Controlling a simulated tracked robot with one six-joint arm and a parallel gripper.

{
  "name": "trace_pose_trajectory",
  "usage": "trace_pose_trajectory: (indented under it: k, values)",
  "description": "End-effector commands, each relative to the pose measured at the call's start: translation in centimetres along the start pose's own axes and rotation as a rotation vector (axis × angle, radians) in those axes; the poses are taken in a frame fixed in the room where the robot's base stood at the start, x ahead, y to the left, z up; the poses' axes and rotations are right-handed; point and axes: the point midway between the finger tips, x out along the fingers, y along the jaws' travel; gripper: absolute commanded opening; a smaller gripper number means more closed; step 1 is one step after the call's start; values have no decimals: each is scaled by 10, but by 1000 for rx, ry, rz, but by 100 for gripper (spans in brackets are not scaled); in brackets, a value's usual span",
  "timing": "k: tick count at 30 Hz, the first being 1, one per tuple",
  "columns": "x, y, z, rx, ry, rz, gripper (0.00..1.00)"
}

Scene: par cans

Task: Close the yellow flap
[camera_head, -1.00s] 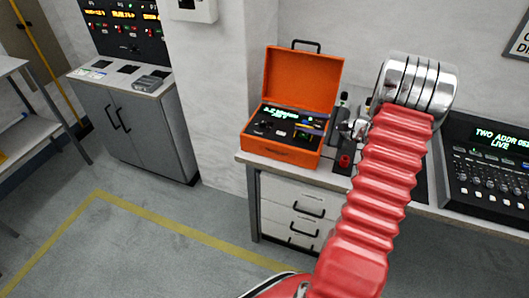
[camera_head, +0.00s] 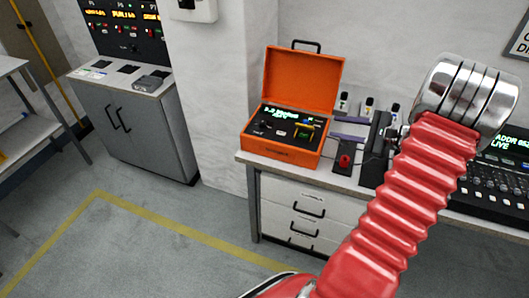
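The orange case (camera_head: 283,152) stands on the bench with its lid up. Inside it is a dark panel with a lit green display. A small yellow piece, which looks like the yellow flap (camera_head: 304,131), stands at the panel's right side. It is too small to tell its exact angle. My gripper (camera_head: 335,127) is just right of the case, with two purple-grey fingers spread apart and pointing left towards it. Nothing shows between them. A gap appears between the fingertips and the flap. My red ribbed arm hides part of the bench to the right.
A red button (camera_head: 345,161) on a black base sits on the bench right of the case. Several small devices (camera_head: 368,105) stand behind my gripper. A console (camera_head: 505,165) is at the right. A grey cabinet (camera_head: 145,135) stands at the left, with clear floor in front.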

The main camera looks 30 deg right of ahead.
Motion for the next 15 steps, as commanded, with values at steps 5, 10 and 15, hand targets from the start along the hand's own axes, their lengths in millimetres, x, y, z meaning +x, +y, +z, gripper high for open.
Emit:
trace_pose_trajectory:
  k: [5,10,15]
  values:
    - [-3,19,-6,6,28,57,33]
    - [-3,42,-3,-2,51,135,33]
    - [2,60,11,-37,67,226,33]
